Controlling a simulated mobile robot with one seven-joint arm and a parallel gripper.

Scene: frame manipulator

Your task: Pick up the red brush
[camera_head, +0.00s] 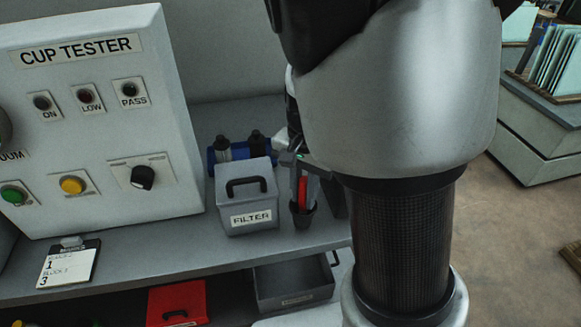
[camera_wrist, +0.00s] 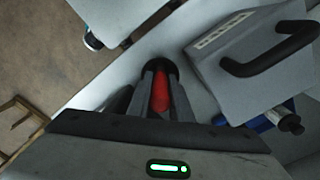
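The red brush (camera_head: 302,191) stands upright in a small dark cup (camera_head: 303,215) on the grey counter, to the right of the filter box. My gripper (camera_head: 303,183) reaches down over it with one finger on each side of the red handle. In the wrist view the red brush (camera_wrist: 160,92) lies between the two grey fingers (camera_wrist: 162,88), very close to both. I cannot tell whether the fingers touch it. The brush's lower end is hidden in the cup, whose dark rim (camera_wrist: 160,66) shows beyond the fingertips.
The grey filter box (camera_head: 247,196) with a black handle stands close to the left of the cup. A blue holder (camera_head: 212,158) with dark-topped bottles is behind it. The cup tester panel (camera_head: 95,125) fills the left. Below is an open grey drawer (camera_head: 292,286).

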